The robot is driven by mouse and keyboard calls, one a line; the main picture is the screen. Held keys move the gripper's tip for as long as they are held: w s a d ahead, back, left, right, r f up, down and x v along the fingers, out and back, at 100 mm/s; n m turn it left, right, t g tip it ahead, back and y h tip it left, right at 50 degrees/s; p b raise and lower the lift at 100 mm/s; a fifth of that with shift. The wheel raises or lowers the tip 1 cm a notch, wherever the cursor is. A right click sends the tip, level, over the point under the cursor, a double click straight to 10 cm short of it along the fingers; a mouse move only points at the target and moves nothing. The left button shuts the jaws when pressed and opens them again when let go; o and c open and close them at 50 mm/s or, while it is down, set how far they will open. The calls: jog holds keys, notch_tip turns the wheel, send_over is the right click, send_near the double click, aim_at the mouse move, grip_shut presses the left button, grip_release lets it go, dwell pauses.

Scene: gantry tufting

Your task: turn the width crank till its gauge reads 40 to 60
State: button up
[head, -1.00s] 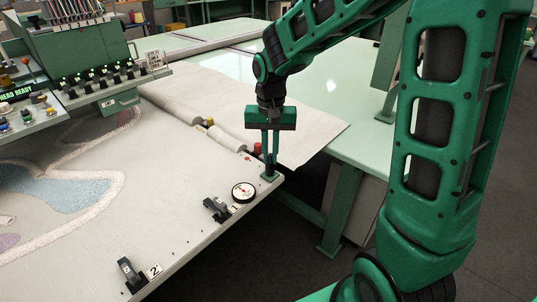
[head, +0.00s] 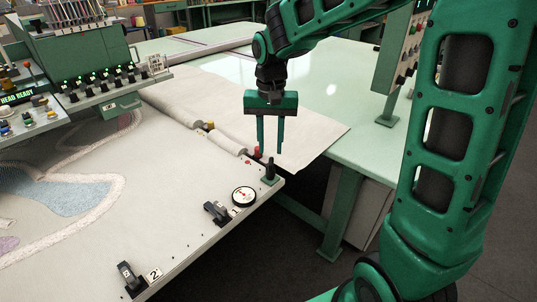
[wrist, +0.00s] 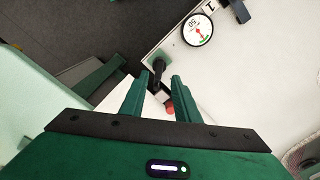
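The width crank (head: 270,171) is a small black upright handle on a green base at the near right corner of the pale bed. It also shows in the wrist view (wrist: 159,68), just beyond my fingertips. The gauge (head: 243,196) is a round white dial with a black rim beside it. In the wrist view the dial (wrist: 197,30) has a red needle, a printed 50 and a green band at its edge. The exact reading is too small to tell. My gripper (head: 270,153) is open and empty above the crank, its two fingers apart.
Black clamps (head: 216,212) (head: 131,278) sit along the bed's front edge, by labels 1 and 2. A red knob (head: 257,153) stands just behind the crank. A green table (head: 350,150) lies to the right, across a gap. Rolled cloth (head: 228,142) lies behind.

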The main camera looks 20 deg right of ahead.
aim_at(270, 161)
notch_tip(270, 161, up, 6)
jog(key=shift+f, duration=0.15)
dwell(0.5)
jog(key=s+d+f, duration=0.2)
jog(key=s+d, duration=0.3)
jog(key=s, duration=0.4)
jog(key=s+d+f, duration=0.2)
jog(key=s+d, duration=0.3)
jog(key=s, duration=0.4)
jog(key=s+d+f+m, duration=0.1)
jog(key=s+d, duration=0.5)
jog(key=s, duration=0.3)
jog(key=shift+s+f, duration=0.15)
jog(key=shift+f, duration=0.25)
jog(key=shift+w+f, duration=0.25)
jog(key=shift+w, duration=0.4)
